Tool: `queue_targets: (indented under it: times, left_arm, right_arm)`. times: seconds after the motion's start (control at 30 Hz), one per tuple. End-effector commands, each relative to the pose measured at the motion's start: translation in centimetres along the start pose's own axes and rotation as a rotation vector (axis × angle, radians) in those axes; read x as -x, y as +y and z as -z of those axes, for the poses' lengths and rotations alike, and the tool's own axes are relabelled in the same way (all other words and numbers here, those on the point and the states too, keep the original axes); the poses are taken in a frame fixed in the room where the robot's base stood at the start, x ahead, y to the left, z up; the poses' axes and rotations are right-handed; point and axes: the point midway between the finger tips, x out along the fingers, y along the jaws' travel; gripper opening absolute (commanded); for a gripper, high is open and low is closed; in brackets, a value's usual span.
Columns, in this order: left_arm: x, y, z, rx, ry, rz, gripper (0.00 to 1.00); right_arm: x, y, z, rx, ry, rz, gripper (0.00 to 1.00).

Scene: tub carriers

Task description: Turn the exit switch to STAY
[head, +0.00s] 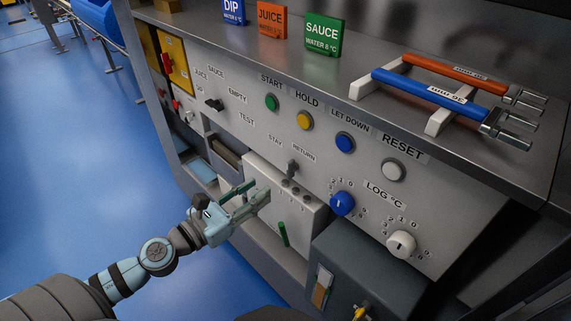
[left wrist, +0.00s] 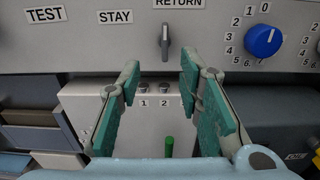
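The exit switch (head: 291,169) is a small grey lever on the light panel, below the STAY label (head: 275,140) and the RETURN label (head: 303,153). In the left wrist view the switch (left wrist: 165,40) stands upright, under the RETURN label (left wrist: 178,3); the STAY label (left wrist: 116,17) is to its left. My left gripper (head: 255,194) is open and empty, left of and below the switch. In the left wrist view its green-padded fingers (left wrist: 160,82) are apart, below the switch, not touching it. My right gripper is not in view.
A white box (head: 265,180) with small buttons is just below the switch. A blue dial (head: 342,204) and a white dial (head: 401,243) are to the right. START (head: 271,102), HOLD and LET DOWN buttons are above.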

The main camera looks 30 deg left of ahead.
Motion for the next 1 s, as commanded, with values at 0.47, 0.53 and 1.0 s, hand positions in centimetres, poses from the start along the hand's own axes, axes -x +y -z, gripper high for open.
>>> queue_targets:
  times: [0.47,0.53,1.0]
  left_arm:
    - [-9.1,-0.6,-0.8,0.008,-0.019,0.013,0.33]
    - [-9.5,-0.6,-0.7,0.007,-0.017,0.014,0.33]
    - [-9.7,-0.6,-0.6,0.006,-0.016,0.014,0.02]
  right_arm:
    - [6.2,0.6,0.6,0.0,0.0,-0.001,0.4]
    - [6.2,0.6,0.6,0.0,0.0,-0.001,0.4]
    - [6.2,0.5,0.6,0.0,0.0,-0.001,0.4]
